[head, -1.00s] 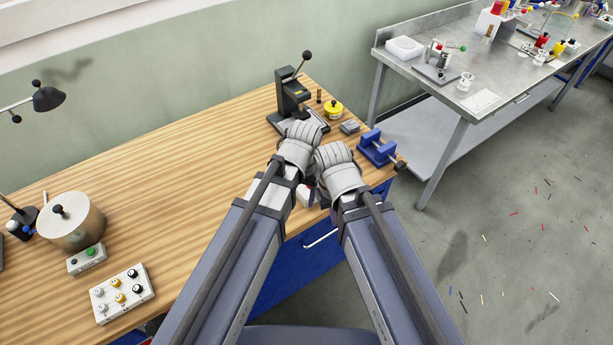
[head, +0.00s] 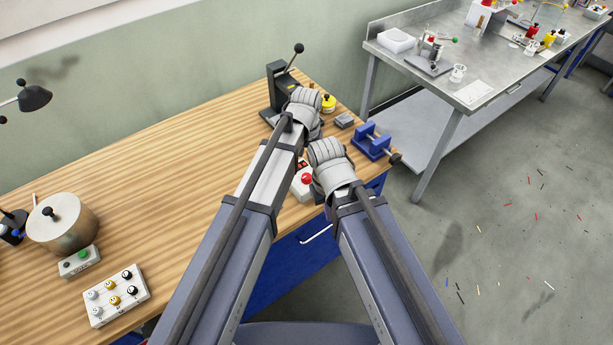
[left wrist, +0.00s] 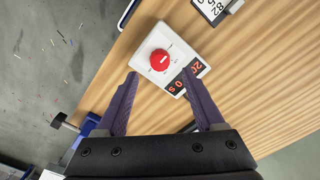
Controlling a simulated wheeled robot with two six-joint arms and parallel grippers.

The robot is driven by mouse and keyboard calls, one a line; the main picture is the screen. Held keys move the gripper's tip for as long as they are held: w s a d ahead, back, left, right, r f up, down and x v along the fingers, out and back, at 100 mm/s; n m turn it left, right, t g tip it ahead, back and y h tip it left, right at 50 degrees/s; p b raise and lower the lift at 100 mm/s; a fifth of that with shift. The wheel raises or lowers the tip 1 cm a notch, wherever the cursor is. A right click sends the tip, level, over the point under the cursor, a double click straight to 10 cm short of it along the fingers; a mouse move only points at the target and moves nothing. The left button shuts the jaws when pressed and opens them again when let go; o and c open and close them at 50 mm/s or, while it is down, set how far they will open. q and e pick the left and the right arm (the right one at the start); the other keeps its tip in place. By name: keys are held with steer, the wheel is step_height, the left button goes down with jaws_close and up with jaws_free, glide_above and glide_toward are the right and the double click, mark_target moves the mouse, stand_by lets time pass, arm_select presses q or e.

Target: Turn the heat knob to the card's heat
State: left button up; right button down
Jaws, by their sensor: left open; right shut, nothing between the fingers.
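A white control box (left wrist: 172,62) with a round red knob (left wrist: 162,60) and dark displays with red digits lies on the wooden bench. The knob has a white pointer mark. In the head view the box (head: 299,189) and knob (head: 307,179) show between my arms. My left gripper (left wrist: 160,73) is open, its fingers spread over the near side of the box, with nothing between them; contact cannot be told. A white card with black digits (left wrist: 212,8) is cut off by the top edge. My right gripper (head: 326,152) is right of the box, its fingers hidden.
A black lever press (head: 285,88), a yellow pot (head: 328,103) and a blue clamp (head: 372,142) stand behind the arms. A metal pot (head: 62,225) and a switch box (head: 118,296) are at left. The middle of the bench is clear.

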mark_target(307, 176)
arm_select(q)
step_height(307, 176, down, 5)
steer(key=b, duration=0.4)
steer(key=shift+f, duration=0.2)
steer(key=shift+r, duration=0.1)
jaws_close()
